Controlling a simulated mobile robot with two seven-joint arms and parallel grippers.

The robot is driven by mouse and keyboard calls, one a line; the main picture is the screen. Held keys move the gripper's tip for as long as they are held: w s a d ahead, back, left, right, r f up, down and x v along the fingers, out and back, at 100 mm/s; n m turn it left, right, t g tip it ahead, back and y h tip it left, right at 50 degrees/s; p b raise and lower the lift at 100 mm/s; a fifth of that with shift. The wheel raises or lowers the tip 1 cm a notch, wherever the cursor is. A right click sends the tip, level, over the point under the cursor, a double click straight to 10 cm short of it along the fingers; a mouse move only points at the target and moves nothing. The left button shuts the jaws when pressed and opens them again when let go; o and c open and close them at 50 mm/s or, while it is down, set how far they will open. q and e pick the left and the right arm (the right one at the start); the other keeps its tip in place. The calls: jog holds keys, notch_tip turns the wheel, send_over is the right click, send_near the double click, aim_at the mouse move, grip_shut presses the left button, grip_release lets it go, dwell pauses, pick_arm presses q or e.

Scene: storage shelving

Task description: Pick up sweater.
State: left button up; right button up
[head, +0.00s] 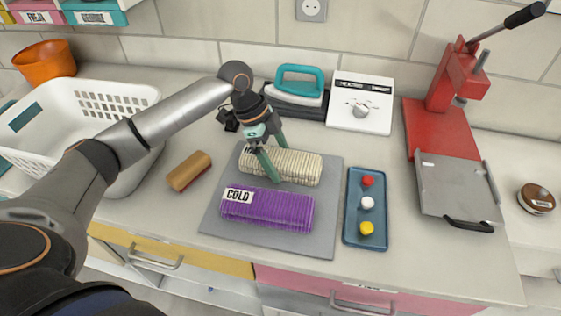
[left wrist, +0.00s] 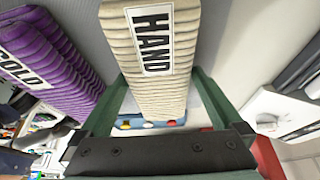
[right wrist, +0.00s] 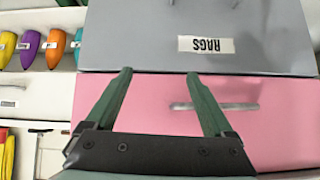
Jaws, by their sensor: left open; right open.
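A cream ribbed folded sweater (head: 300,169) lies on the grey mat (head: 325,185); its label reads HAND in the left wrist view (left wrist: 165,60). A purple ribbed folded sweater (head: 280,210), labelled COLD, lies in front of it and also shows in the left wrist view (left wrist: 50,60). My left gripper (head: 275,162) is open at the left part of the cream sweater, with one finger on each side of it. I cannot tell whether the fingers touch it. My right gripper (right wrist: 158,73) is open and empty in front of a pink drawer (right wrist: 150,110), out of the head view.
A white basket (head: 120,150) stands left, a wooden brush (head: 190,171) beside the mat. An iron (head: 298,88) and a white dial box (head: 360,103) stand behind. A blue tray (head: 365,235) with coloured knobs and a red press (head: 440,125) are right.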

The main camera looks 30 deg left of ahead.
pick_arm(q)
jog(key=shift+d+f, duration=0.1)
jog(key=shift+f, duration=0.1)
jog(key=shift+r, duration=0.1)
jog(key=c, duration=1.5)
